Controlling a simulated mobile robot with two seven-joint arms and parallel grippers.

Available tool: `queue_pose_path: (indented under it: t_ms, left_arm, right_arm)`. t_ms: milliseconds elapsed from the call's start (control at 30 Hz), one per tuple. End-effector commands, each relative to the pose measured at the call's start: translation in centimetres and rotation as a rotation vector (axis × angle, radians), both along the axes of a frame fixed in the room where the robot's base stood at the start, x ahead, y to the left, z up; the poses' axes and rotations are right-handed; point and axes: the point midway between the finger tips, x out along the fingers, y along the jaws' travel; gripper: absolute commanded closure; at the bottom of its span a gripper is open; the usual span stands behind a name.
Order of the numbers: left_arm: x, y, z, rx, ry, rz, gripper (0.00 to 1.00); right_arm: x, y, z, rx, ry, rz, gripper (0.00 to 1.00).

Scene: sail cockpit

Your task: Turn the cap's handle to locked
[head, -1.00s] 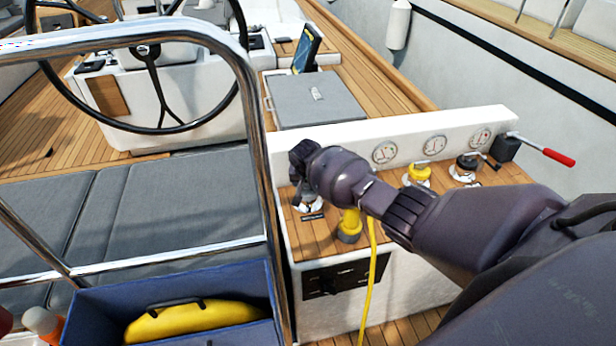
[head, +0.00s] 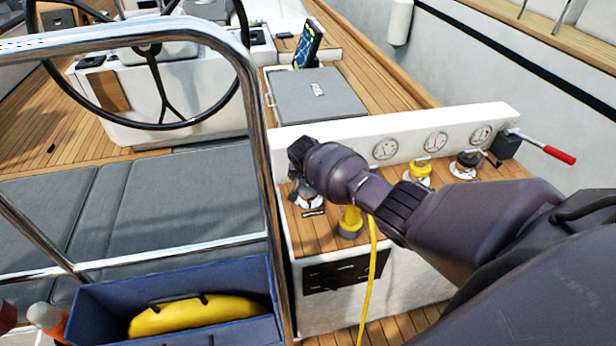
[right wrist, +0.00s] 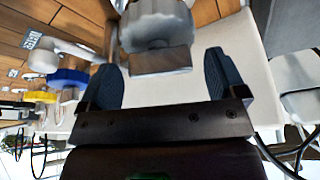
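A grey cap with a blocky handle (right wrist: 158,58) shows in the right wrist view, between the two fingers of my right gripper (right wrist: 163,85). The gripper is open; a gap shows between the right-hand finger and the handle, and the left-hand finger is close beside it. In the head view my right gripper (head: 300,158) is over the left end of the console, above a chrome cap base (head: 311,203) with a dark label. My wrist hides most of this cap there, and I cannot read the handle's position. My left gripper is not in view.
The wooden console top (head: 318,234) also carries a yellow plug (head: 349,224) with a cable, a yellow cap (head: 418,168) and a black cap (head: 467,161). A white gauge panel (head: 408,140) stands behind, with a red-ended lever (head: 560,156). A steel rail (head: 258,120) stands left.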

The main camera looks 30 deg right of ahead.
Motion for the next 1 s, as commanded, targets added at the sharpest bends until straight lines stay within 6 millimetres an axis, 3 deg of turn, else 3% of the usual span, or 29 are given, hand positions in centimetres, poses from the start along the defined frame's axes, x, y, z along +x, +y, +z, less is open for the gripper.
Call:
queue_pose_path:
  t_ms: [433, 1000]
  left_arm:
    - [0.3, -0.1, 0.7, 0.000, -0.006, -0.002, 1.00]
    - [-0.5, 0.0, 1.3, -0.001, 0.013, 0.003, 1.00]
  right_arm:
    - [-0.3, 0.2, 1.1, 0.001, -0.001, 0.000, 0.11]
    - [-2.6, 2.0, 7.9, 0.001, -0.002, 0.002, 0.11]
